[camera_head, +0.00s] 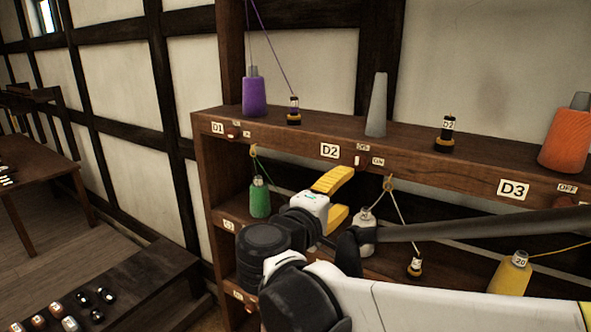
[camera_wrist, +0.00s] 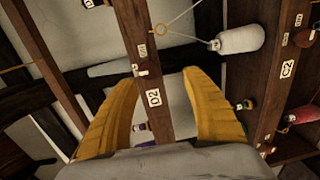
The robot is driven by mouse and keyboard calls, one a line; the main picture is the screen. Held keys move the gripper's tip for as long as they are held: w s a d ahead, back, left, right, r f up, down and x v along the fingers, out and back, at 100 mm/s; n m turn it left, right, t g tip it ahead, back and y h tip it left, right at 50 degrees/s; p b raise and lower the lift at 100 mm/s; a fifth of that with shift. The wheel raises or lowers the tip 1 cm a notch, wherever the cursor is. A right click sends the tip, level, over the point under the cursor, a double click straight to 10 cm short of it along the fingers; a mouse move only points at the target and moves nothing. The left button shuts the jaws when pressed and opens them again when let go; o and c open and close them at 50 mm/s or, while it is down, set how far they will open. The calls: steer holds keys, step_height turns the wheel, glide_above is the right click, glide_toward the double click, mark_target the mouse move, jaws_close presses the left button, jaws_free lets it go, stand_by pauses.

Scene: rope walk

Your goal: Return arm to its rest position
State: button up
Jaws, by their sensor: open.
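My gripper (camera_head: 345,200) is open and empty, with two yellow fingers, in front of the wooden shelf rack (camera_head: 285,143) below the D2 label (camera_head: 329,150). In the wrist view my gripper (camera_wrist: 162,85) has its fingers spread wide, with the shelf edge and the D2 label (camera_wrist: 153,97) seen between them. My arm reaches in from the lower right of the head view and covers part of the lower shelves.
The top shelf holds a purple spool (camera_head: 256,96), a bare grey cone (camera_head: 377,105) and an orange spool (camera_head: 565,140). Green (camera_head: 260,201), white (camera_head: 363,236) and yellow (camera_head: 510,277) spools stand lower. A low bench (camera_head: 150,280) and a table (camera_head: 35,175) are left.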

steer(key=s+d+f+m+g+y+b, duration=0.1)
steer(key=s+d+f+m+g+b, duration=0.2)
steer(key=f, duration=0.5)
steer(key=s+d+f+g+y+b, duration=0.1)
steer(key=s+d+f+y+b, duration=0.1)
steer(key=s+d+f+b, duration=0.45)
steer(key=s+d+f+m+g+y+b, duration=0.1)
steer(key=f+m+g+b, duration=0.1)
steer(key=f, duration=0.8)
steer(key=s+a+f+m+y+b, duration=0.2)
steer(key=s+f+y+b, duration=0.1)
steer(key=f, duration=0.5)
steer(key=s+a+f+m+y+b, duration=0.2)
steer(key=s+f+m+y+b, duration=0.1)
steer(key=s+f+b, duration=0.3)
steer(key=shift+s+a+f+m+g, duration=0.15)
steer(key=shift+a+f+m+g, duration=0.2)
steer(key=shift+f, duration=0.5)
steer(key=shift+d, duration=0.1)
